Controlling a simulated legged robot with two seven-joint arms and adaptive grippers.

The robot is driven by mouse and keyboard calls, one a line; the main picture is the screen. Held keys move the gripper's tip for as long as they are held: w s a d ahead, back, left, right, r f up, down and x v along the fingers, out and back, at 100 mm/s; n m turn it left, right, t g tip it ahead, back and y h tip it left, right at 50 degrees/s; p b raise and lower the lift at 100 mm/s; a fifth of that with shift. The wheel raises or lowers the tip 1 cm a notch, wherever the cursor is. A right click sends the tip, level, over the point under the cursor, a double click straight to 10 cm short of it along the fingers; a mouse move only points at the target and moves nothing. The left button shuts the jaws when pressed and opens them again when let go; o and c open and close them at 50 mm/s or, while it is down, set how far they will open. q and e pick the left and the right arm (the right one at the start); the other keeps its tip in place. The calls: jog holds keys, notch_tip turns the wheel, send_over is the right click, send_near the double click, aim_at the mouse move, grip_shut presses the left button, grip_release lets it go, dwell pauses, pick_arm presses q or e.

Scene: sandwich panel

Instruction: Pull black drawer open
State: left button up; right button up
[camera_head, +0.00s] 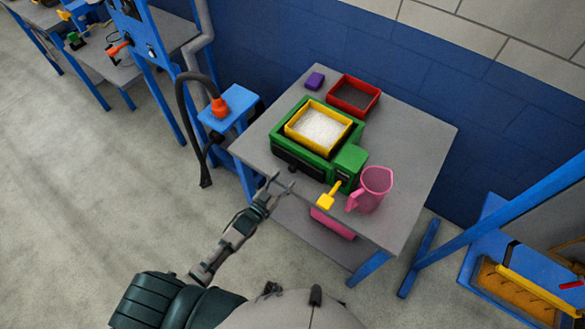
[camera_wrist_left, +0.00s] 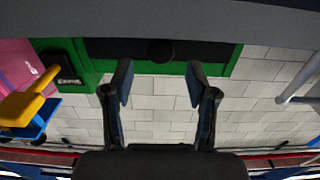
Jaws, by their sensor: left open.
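The black drawer (camera_head: 296,159) sits low in the front of a green machine (camera_head: 350,157) on the grey table. It looks shut. Its black front (camera_wrist_left: 110,48) with a round black knob (camera_wrist_left: 160,50) shows at the top of the left wrist view. My left gripper (camera_head: 281,183) is open and empty, just in front of the drawer. In the left wrist view its fingertips (camera_wrist_left: 160,75) point toward the knob, which lies between them in the picture and appears slightly beyond them. I see no contact. My right gripper is not in view.
A yellow tray (camera_head: 293,133) of white grains sits on the machine. A yellow lever (camera_head: 327,199) and a pink jug (camera_head: 371,190) stand to its right. A red tray (camera_head: 374,104) and purple block (camera_head: 315,81) are behind. The table's front edge is below my gripper.

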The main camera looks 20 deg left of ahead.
aim_at(290, 170)
pick_arm(q)
jog(key=x, duration=0.5)
jog(key=shift+s+d, duration=0.1)
jog(key=shift+w, duration=0.65)
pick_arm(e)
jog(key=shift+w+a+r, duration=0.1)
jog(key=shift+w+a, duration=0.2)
